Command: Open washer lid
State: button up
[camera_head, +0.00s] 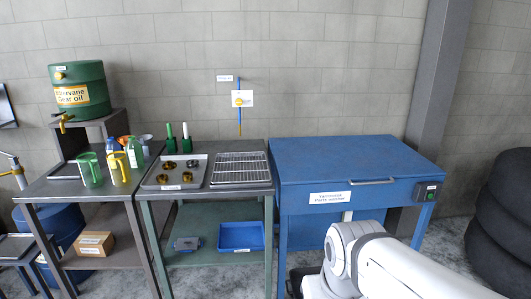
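The parts washer (300,201) is a blue cabinet with a white label on its front, right of the middle in the head view. Its flat blue lid (350,158) is down and looks shut. A light metal handle (372,181) sits along the lid's front edge, right of the label. My white arm shows at the bottom right, in front of the washer, and covers part of its lower front. My gripper is not in view.
A small dark control box (427,192) with a green button is on the washer's front right corner. A bench (205,193) with a metal tray (174,184) and a wire rack (240,168) stands left of the washer. Tyres (505,215) are stacked at the right. A grey post (440,70) rises behind the washer.

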aim_at(306, 160)
jog(key=k, duration=1)
jog(key=z, duration=1.15)
jog(key=i, duration=2.8)
jog(key=u, duration=0.6)
jog(key=k, duration=0.95)
jog(key=u, duration=0.15)
jog(key=i, duration=0.65)
jog(key=z, duration=0.05)
